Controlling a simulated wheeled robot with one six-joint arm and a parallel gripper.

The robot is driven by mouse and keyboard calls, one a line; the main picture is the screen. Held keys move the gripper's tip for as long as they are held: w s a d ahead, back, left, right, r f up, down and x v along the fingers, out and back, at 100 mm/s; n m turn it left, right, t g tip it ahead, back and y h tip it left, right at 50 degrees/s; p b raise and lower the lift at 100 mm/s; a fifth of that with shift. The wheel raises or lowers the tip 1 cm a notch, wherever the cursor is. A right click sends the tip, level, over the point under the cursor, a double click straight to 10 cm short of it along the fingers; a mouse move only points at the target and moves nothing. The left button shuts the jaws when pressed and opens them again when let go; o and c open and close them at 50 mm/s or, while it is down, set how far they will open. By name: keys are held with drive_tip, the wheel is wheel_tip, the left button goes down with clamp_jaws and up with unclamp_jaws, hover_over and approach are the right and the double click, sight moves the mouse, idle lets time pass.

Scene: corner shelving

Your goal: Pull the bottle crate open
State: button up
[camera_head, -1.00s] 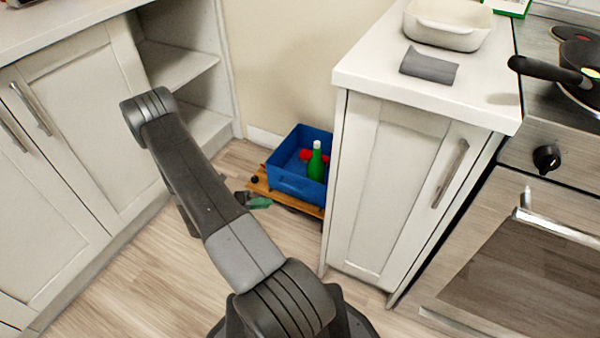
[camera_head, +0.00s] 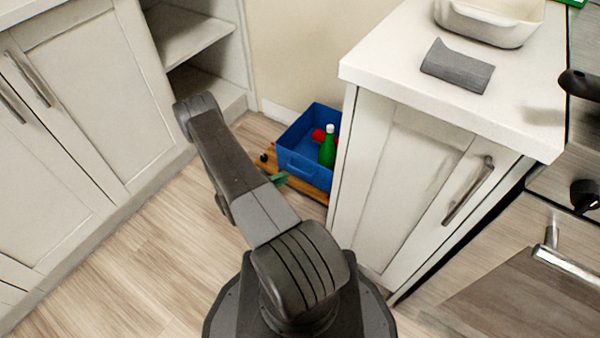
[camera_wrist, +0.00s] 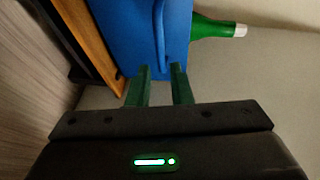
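The blue bottle crate (camera_head: 303,170) stands on a low wooden board (camera_head: 310,189) on the floor, in the gap beside the white cabinet. A green bottle (camera_head: 327,152) with a white cap and a red thing (camera_head: 318,136) are in it. In the wrist view the crate's front wall (camera_wrist: 125,35) shows with its blue handle (camera_wrist: 161,38), and the bottle (camera_wrist: 212,29) sticks out at the right. My gripper (camera_wrist: 161,67) is open, its green fingers apart just short of the handle, which lines up between them. In the head view my arm hides most of the gripper (camera_head: 280,179).
The white cabinet (camera_head: 400,190) stands close on the crate's right, partly covering it. Open shelves (camera_head: 205,85) and white cupboards (camera_head: 90,90) are on the left. The wooden floor (camera_head: 140,255) in front of the crate is clear except for my arm.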

sight(300, 171)
drive_tip(key=b+x, duration=0.1)
drive_tip(key=x, duration=0.7)
clamp_jaws()
